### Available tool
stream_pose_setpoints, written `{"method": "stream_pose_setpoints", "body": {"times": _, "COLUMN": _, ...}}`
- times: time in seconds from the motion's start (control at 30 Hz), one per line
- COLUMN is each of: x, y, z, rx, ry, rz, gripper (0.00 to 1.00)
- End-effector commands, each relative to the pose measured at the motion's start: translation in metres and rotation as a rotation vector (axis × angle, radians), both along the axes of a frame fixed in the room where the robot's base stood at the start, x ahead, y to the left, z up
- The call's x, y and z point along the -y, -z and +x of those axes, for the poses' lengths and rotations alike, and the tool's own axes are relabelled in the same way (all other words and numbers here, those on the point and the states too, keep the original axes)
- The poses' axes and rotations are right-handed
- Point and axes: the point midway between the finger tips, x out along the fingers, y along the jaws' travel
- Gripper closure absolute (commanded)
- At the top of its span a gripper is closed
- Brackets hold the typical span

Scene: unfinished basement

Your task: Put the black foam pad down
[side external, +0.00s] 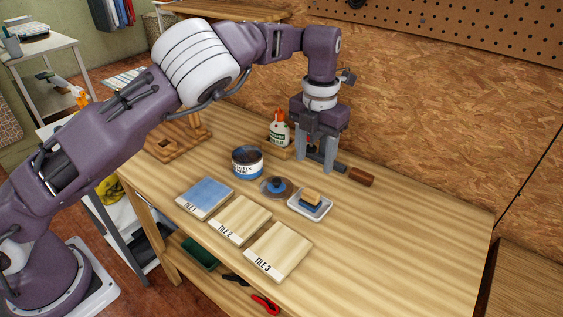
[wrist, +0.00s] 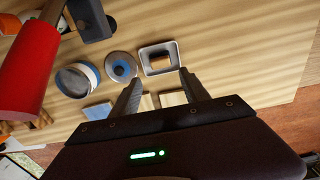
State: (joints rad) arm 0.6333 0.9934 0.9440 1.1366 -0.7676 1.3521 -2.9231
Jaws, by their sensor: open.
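No black foam pad can be picked out for certain. A small block with a tan top (side external: 312,197) and a dark, bluish lower part lies in a white tray (side external: 325,211); the block also shows in the wrist view (wrist: 160,61). My gripper (side external: 316,163) is open, pointing down behind the tray near the back of the bench. Its fingers (wrist: 158,78) show spread in the wrist view with nothing held between them. Tile 1 (side external: 204,196) has a blue face; tile 2 (side external: 240,219) and tile 3 (side external: 278,249) are bare wood colour.
A paint tin (side external: 247,163) and a round disc with blue on it (side external: 277,188) stand left of the tray. A wooden-handled tool (side external: 360,176) lies close by my gripper. A white bottle (side external: 279,132) stands behind. The bench's right side (side external: 420,225) is clear.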

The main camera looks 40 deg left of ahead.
Motion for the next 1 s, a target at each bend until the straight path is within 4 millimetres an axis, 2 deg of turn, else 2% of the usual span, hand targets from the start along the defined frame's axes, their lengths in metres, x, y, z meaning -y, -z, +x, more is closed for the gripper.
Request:
{"method": "stream_pose_setpoints", "body": {"times": 0.23, "x": -0.004, "y": -0.006, "z": -0.001, "rx": 0.003, "ry": 0.016, "rz": -0.011, "gripper": 0.47}}
{"method": "stream_pose_setpoints", "body": {"times": 0.27, "x": -0.008, "y": -0.012, "z": -0.002, "rx": 0.007, "ry": 0.040, "rz": -0.023, "gripper": 0.47}}
{"method": "stream_pose_setpoints", "body": {"times": 0.37, "x": -0.034, "y": -0.053, "z": -0.017, "rx": 0.044, "ry": 0.230, "rz": -0.097, "gripper": 0.47}}
{"method": "stream_pose_setpoints", "body": {"times": 0.47, "x": -0.065, "y": -0.105, "z": -0.057, "rx": 0.130, "ry": 0.596, "rz": -0.172, "gripper": 0.47}}
{"method": "stream_pose_setpoints", "body": {"times": 0.5, "x": -0.074, "y": -0.123, "z": -0.079, "rx": 0.178, "ry": 0.774, "rz": -0.183, "gripper": 0.47}}
{"method": "stream_pose_setpoints", "body": {"times": 0.57, "x": -0.085, "y": -0.148, "z": -0.117, "rx": 0.258, "ry": 1.070, "rz": -0.169, "gripper": 0.47}}
{"method": "stream_pose_setpoints", "body": {"times": 0.6, "x": -0.091, "y": -0.162, "z": -0.145, "rx": 0.314, "ry": 1.286, "rz": -0.134, "gripper": 0.47}}
{"method": "stream_pose_setpoints", "body": {"times": 0.67, "x": -0.097, "y": -0.176, "z": -0.191, "rx": 0.385, "ry": 1.631, "rz": -0.036, "gripper": 0.47}}
{"method": "stream_pose_setpoints", "body": {"times": 0.7, "x": -0.100, "y": -0.180, "z": -0.221, "rx": 0.412, "ry": 1.867, "rz": 0.058, "gripper": 0.47}}
{"method": "stream_pose_setpoints", "body": {"times": 0.8, "x": -0.106, "y": -0.174, "z": -0.286, "rx": 0.372, "ry": 2.398, "rz": 0.344, "gripper": 0.47}}
{"method": "stream_pose_setpoints", "body": {"times": 0.9, "x": -0.112, "y": -0.157, "z": -0.326, "rx": 0.210, "ry": 2.774, "rz": 0.593, "gripper": 0.47}}
{"method": "stream_pose_setpoints", "body": {"times": 1.0, "x": -0.118, "y": -0.143, "z": -0.346, "rx": 0.055, "ry": 2.977, "rz": 0.729, "gripper": 0.47}}
